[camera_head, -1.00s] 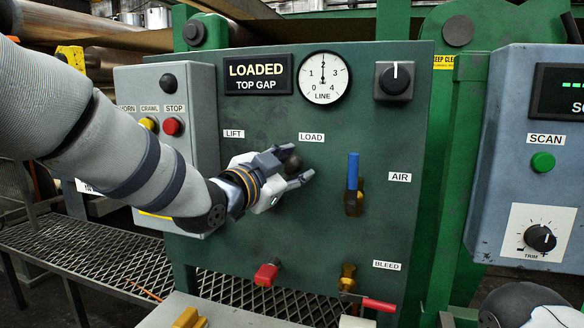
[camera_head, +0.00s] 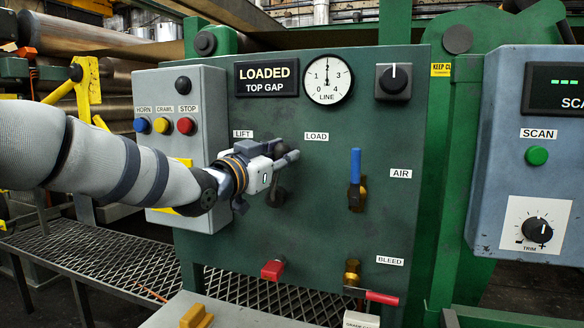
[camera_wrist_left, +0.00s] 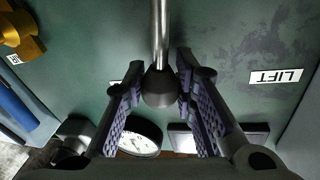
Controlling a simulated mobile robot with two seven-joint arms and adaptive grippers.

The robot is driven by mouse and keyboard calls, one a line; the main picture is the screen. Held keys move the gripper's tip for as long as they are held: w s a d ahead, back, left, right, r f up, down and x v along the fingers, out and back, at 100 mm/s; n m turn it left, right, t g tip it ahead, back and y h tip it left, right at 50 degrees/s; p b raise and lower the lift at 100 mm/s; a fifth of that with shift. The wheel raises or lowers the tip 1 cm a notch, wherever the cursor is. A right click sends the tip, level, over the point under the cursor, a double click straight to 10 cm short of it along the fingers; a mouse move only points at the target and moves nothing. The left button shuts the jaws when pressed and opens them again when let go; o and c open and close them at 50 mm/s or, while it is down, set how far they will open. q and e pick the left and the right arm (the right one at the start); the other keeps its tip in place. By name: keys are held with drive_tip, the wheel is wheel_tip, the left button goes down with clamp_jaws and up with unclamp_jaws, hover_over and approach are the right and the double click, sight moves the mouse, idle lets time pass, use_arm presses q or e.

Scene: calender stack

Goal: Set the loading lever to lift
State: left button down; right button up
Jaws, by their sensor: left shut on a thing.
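The loading lever has a dark hub (camera_head: 276,196) on the green panel, below and between the LIFT label (camera_head: 243,134) and the LOAD label (camera_head: 316,136). My left gripper (camera_head: 284,158) is at its upper end and hides most of its knob in the head view. In the left wrist view the lever's black knob (camera_wrist_left: 160,88) and bright rod show between the two ridged fingers of my left gripper (camera_wrist_left: 158,76). The fingers are shut on the knob. The sign (camera_head: 266,77) reads LOADED, TOP GAP. My right gripper is out of view.
A blue-handled AIR valve (camera_head: 355,178) stands right of the lever. A grey button box (camera_head: 180,100) is on the left and a blue-grey SCAN box (camera_head: 500,150) on the right.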

use_arm(q)
drive_tip(key=w+a+f+n+t+y+b, duration=0.1)
drive_tip(key=w+a+f+n+t, duration=0.1)
drive_tip(key=a+n, duration=0.6)
drive_tip(key=shift+w+n+t+y, duration=0.3)
drive_tip(key=shift+n+t+y, duration=0.1)
drive_tip(key=shift+n, duration=1.2)
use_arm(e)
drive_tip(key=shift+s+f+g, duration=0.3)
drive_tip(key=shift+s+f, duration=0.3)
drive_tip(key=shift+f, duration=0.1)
use_arm(q)
drive_tip(key=c, duration=1.3)
unclamp_jaws()
drive_tip(key=v, duration=1.2)
